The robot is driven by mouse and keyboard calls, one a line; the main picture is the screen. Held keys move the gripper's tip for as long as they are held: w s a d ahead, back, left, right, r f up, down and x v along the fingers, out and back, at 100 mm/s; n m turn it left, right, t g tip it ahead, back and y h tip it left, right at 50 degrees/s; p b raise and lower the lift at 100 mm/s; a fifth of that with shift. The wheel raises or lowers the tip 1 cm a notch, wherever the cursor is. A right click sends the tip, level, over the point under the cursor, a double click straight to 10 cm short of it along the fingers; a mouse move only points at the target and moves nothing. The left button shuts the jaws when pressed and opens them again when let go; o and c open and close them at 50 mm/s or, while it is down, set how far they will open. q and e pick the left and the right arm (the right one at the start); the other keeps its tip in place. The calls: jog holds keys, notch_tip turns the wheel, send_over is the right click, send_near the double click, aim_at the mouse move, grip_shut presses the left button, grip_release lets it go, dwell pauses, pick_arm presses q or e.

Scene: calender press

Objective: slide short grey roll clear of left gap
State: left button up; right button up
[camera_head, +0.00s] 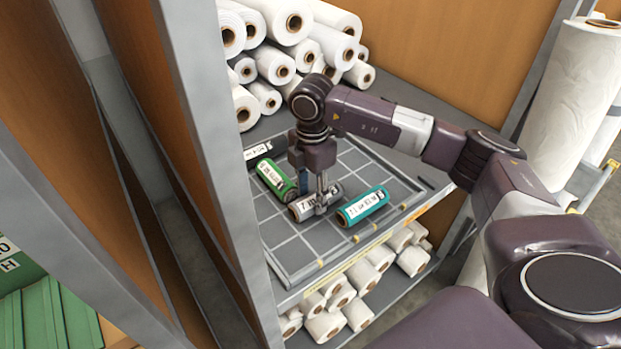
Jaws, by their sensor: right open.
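The short grey roll (302,210) lies on a gridded tray (300,254) on the shelf, with a white label on it. My right gripper (322,205) points down over the grey roll, its fingers at the roll's right part and hiding some of it. The gripper is open; whether the fingers touch the roll is unclear. A green roll (272,177) lies to the left of it and a teal roll (363,206) to the right, both labelled. A further dark roll with a white label (258,151) lies behind the green one. My left gripper is not in view.
White rolls (290,55) are stacked at the back of the shelf. More white rolls (360,280) lie on the shelf below. A grey upright post (210,140) stands close to the left of the tray. The tray's front left squares are bare.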

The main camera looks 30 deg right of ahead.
aim_at(337, 182)
jog(key=shift+w+f, duration=0.15)
jog(key=shift+f, duration=1)
jog(key=shift+c, duration=1.1)
jog(key=c, duration=0.6)
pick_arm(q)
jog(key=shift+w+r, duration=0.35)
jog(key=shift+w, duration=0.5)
pick_arm(e)
jog(key=shift+w+d+r, duration=0.1)
jog(key=shift+w+d, duration=0.05)
jog(key=shift+d, duration=1.85)
jog(key=shift+w+d, duration=0.15)
jog(key=shift+d, duration=1.85)
jog(key=shift+c, duration=0.2)
jog(key=o, duration=1.3)
notch_tip(337, 182, up, 12)
